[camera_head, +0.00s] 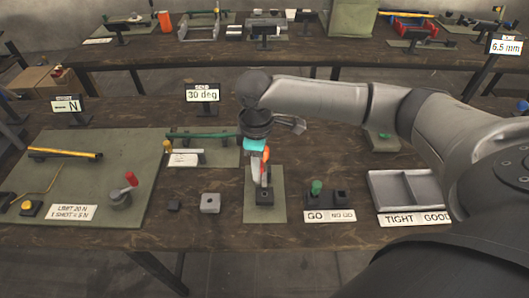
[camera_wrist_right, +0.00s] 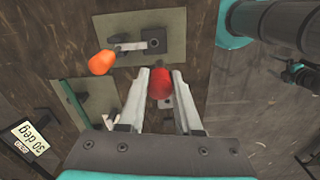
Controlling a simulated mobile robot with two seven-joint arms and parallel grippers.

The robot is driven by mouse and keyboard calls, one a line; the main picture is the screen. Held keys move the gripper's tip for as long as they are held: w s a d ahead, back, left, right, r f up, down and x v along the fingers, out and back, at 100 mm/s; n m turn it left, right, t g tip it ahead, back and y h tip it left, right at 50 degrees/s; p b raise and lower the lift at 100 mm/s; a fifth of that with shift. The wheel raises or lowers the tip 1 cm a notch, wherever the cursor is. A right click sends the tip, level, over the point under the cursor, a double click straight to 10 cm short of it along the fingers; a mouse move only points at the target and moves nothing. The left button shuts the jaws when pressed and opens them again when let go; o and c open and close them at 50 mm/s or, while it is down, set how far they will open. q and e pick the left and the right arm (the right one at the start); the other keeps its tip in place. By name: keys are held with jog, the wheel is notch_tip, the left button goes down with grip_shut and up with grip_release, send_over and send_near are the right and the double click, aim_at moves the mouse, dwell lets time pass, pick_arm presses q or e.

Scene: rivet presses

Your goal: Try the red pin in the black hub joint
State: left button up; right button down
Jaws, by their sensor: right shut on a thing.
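My right gripper (camera_head: 262,178) is above the small green mat at the middle front of the bench. In the right wrist view my right gripper (camera_wrist_right: 160,78) is shut on the red pin (camera_wrist_right: 160,84), which sits between the fingertips. The black hub joint (camera_head: 264,198) stands on the mat just below. In the wrist view the black hub (camera_wrist_right: 154,41) shows a round hole and a grey lever with an orange handle (camera_wrist_right: 102,62). The pin appears apart from the hub in the wrist view. My left gripper is not in view.
A grey block (camera_head: 210,203) stands left of the mat. A GO / NO GO gauge (camera_head: 341,198) with a green knob is to the right, then a two-part tray (camera_head: 403,191) labelled TIGHT and GOOD. A large green board (camera_head: 85,175) lies at left.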

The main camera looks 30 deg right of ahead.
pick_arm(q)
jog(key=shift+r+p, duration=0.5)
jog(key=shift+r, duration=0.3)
pick_arm(e)
jog(key=shift+d+f+n, duration=0.25)
jog(key=shift+d+n, duration=0.25)
jog(key=shift+d+f+n, duration=0.25)
jog(key=shift+d+n, duration=0.25)
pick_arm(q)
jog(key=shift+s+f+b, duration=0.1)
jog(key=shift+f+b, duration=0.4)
pick_arm(e)
notch_tip(320, 180, down, 5)
jog(key=shift+f, duration=0.1)
pick_arm(q)
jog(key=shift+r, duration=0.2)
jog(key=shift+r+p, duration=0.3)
jog(key=shift+p, duration=0.2)
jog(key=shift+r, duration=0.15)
